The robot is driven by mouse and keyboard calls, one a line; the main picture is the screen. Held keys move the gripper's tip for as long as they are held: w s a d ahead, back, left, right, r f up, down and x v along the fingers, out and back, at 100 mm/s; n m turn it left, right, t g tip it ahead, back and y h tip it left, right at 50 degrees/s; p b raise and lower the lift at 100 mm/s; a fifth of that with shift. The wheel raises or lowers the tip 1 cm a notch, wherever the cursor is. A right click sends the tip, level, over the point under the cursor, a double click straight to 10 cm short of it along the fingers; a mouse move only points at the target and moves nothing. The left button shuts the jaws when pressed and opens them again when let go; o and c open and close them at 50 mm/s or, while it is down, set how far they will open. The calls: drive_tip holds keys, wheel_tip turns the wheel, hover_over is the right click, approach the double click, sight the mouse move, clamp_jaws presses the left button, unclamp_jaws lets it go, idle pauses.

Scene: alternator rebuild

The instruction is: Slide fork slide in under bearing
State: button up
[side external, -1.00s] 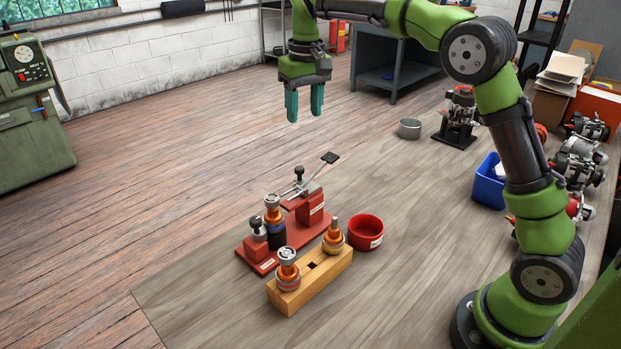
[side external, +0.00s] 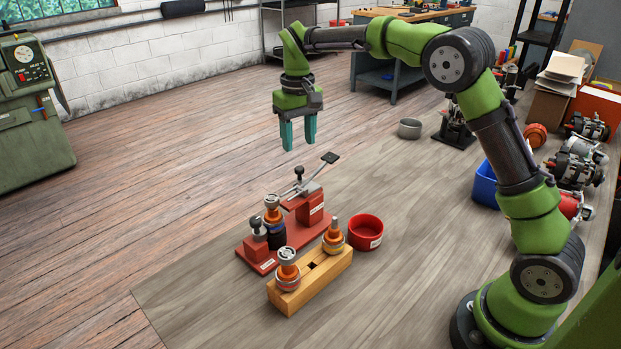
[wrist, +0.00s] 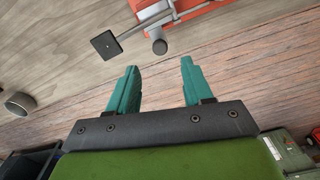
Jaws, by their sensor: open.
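The red fixture (side external: 289,244) stands on the workbench. On it are a rotor (side external: 273,218) with orange windings and a grey top part, likely the bearing, upright on a dark cylinder. Left of the rotor is a small red block with a black knob (side external: 256,224), possibly the fork slide. Behind is a taller red block (side external: 310,207) with a lever ending in a black pad (side external: 330,157). In the wrist view the pad (wrist: 105,44) and a knob (wrist: 159,46) show. My gripper (side external: 298,147) is open and empty above the fixture's far end.
A wooden block (side external: 310,285) holding two more rotors stands in front of the fixture. A red bowl (side external: 365,232) is to its right. A grey cup (side external: 410,128) and a blue bin (side external: 485,185) are farther right. The bench's front is clear.

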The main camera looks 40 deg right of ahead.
sight(299, 168)
wheel_tip(299, 168, down, 7)
drive_tip(key=shift+r, duration=0.15)
clamp_jaws()
idle(0.4)
